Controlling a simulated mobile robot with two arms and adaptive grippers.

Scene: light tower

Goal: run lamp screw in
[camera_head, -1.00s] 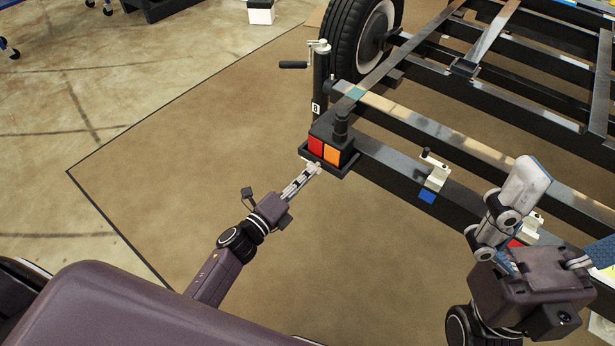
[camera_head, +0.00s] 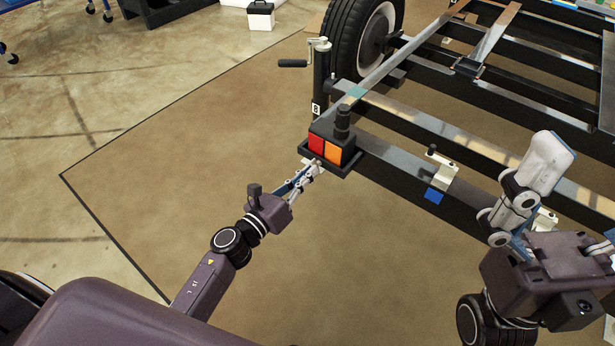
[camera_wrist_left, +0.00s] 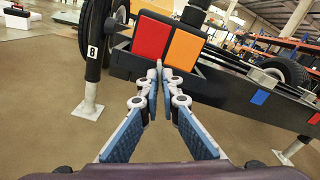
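The trailer lamp (camera_head: 325,150), with a red and an orange lens, sits on a black bracket at the near corner of the trailer frame. It fills the top middle of the left wrist view (camera_wrist_left: 168,42). My left gripper (camera_head: 315,166) is at the lamp's lower front edge. Its fingertips (camera_wrist_left: 158,70) are pinched together just below the seam between the lenses. A small pale spot at the fingertips looks like the lamp screw (camera_head: 318,162); the fingers hide most of it. My right gripper (camera_head: 545,165) is raised over the frame at right, apart from the lamp; its finger gap is unclear.
A crank jack (camera_head: 319,75) stands just left of the lamp, with a wheel (camera_head: 362,40) behind. A pale clamp with a blue tag (camera_head: 434,194) is on the frame rail to the right. Open floor mat (camera_head: 190,150) lies left of the lamp.

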